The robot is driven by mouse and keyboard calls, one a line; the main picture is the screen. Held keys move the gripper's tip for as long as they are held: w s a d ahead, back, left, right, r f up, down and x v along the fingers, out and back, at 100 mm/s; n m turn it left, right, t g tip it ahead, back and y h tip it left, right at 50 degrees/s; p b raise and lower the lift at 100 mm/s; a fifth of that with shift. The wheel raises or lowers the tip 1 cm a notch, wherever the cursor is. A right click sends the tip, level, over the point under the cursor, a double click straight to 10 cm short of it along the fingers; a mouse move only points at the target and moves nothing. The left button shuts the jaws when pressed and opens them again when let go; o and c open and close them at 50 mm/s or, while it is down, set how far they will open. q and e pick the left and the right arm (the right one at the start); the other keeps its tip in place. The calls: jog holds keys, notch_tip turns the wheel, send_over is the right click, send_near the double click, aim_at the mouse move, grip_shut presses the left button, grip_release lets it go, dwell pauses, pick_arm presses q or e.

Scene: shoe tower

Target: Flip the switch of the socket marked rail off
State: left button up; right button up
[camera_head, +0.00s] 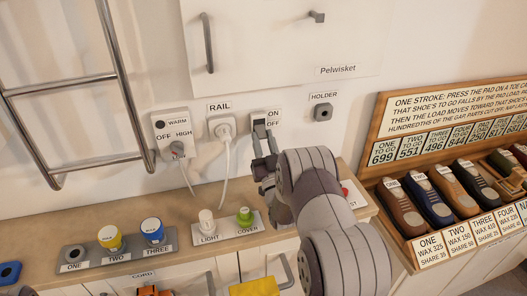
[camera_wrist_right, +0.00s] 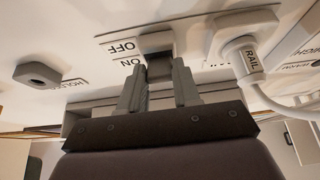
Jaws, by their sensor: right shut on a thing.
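The socket marked RAIL (camera_head: 221,118) is on the wall with a white plug in it; the plug, labelled RAIL (camera_wrist_right: 243,56), also shows in the right wrist view. Just right of it is the switch (camera_head: 260,122), with ON above OFF on its plate. In the right wrist view, which is upside down, the dark switch lever (camera_wrist_right: 156,44) stands out from the plate. My right gripper (camera_head: 265,143) is at the switch, its two fingers (camera_wrist_right: 159,80) shut on the lever. The lever's exact tilt is hard to tell. My left gripper is not in view.
A white cable (camera_head: 229,165) hangs close left of my right gripper. The counter below carries a LIGHT/COVER plate (camera_head: 225,232).

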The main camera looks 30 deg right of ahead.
jog(key=o, duration=1.1)
jog(key=shift+c, duration=0.2)
jog(key=s+a+f+b, duration=0.2)
jog(key=s+a+b, duration=0.1)
jog(key=s, duration=1.3)
jog(key=shift+a+f, duration=0.15)
jog(key=shift+a, duration=0.3)
jog(key=shift+w, duration=0.1)
